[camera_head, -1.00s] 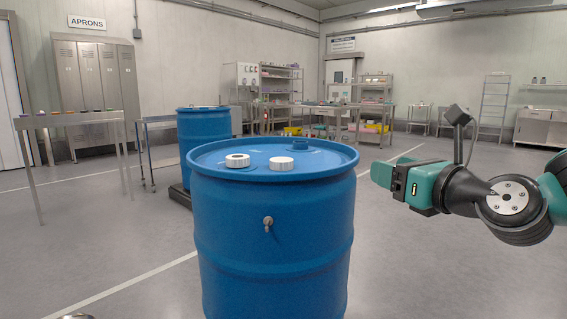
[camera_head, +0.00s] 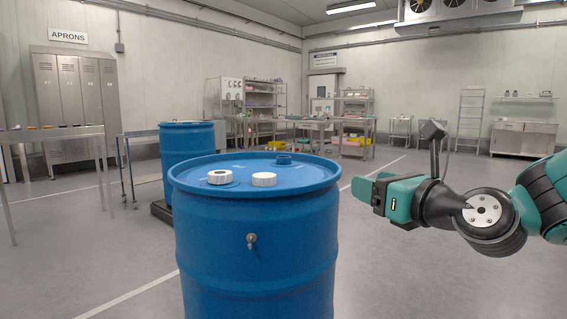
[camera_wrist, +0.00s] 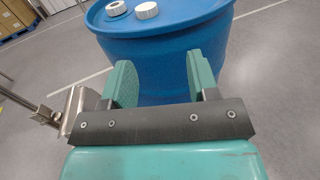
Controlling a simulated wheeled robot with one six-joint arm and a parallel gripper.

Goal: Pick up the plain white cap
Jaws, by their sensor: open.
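The plain white cap (camera_head: 264,179) lies on top of the near blue drum (camera_head: 255,215), right of another white cap with a dark centre (camera_head: 220,177). In the wrist view the plain cap (camera_wrist: 146,10) shows at the top, with the dark-centred cap (camera_wrist: 116,8) to its left. My gripper (camera_head: 358,188) is to the right of the drum in the head view, apart from both caps. In the wrist view its two green fingers (camera_wrist: 160,82) are spread with nothing between them, in front of the drum's side.
A tap (camera_head: 251,241) sticks out of the drum's front. A second blue drum (camera_head: 187,150) stands behind at left, near a metal table (camera_head: 50,133). The floor at right is open.

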